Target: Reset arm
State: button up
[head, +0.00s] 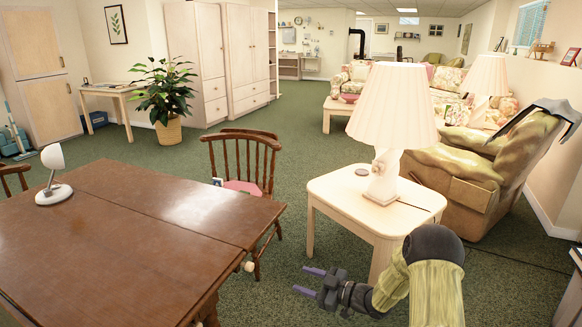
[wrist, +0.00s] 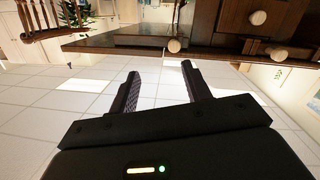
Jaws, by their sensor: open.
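My gripper (head: 309,281) is in the lower middle of the head view, with its two purple fingers pointing left. It is open and empty. It hangs over the green carpet, between the brown wooden table and the small side table. My arm is bent, with its dark elbow and greenish link at the lower right of the head view. In the wrist view my gripper (wrist: 160,85) shows two dark fingers spread apart with nothing between them. That view looks tilted or upside down, with a dark wooden piece with round knobs (wrist: 258,18) at its top right.
The brown table (head: 130,235) with a white desk lamp (head: 53,175) fills the left. A wooden chair (head: 243,165) stands behind it. The pale side table (head: 345,200) with a white lamp (head: 392,110) is just beyond my arm. An armchair (head: 470,175) is at right. Open carpet (head: 300,120) lies beyond.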

jog(key=s+d+r+m+h, duration=0.55)
jog(key=d+m+h, duration=0.25)
jog(key=h, duration=0.4)
jog(key=s+d+r+m+g+h, duration=0.1)
jog(key=s+r+m+g, duration=0.2)
jog(key=s, duration=0.8)
jog(key=s+d+m+g+h, duration=0.1)
jog(key=s+m+g+h, duration=0.2)
jog(key=s, duration=0.9)
notch_tip(320, 180, up, 27)
jog(key=m+y+p, duration=0.1)
jog(key=p, duration=2.6)
jog(key=shift+w+r, duration=0.2)
